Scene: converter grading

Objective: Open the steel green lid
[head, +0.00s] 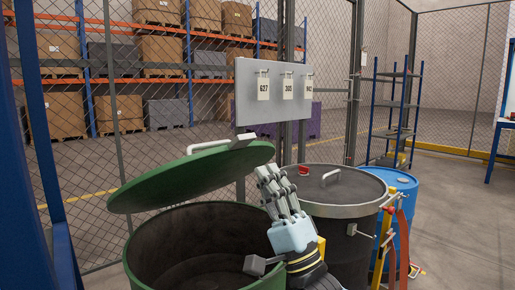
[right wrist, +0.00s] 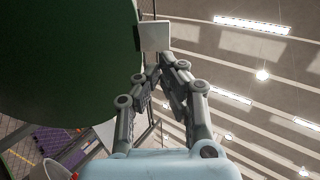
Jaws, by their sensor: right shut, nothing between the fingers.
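The steel green lid (head: 185,180) is tilted above the open green drum (head: 150,245) in the head view, its right side higher than its left. Its pale handle (head: 207,146) shows past its far edge, with a grey tab (head: 243,141) at the upper right. My right gripper (head: 266,172) is beside the lid's right edge, shut and empty. In the right wrist view, its fingertips (right wrist: 159,64) meet just below a pale tab (right wrist: 155,36), and the dark green lid (right wrist: 70,60) fills the left. I cannot tell whether they touch. My left gripper is not in view.
A dark drum (head: 335,235) with a closed grey-rimmed lid and a red cap (head: 303,170) stands close on the right. A blue drum (head: 403,205) is beyond it. A grey board (head: 272,95) with numbered tags stands behind. Open floor (head: 455,210) lies at right.

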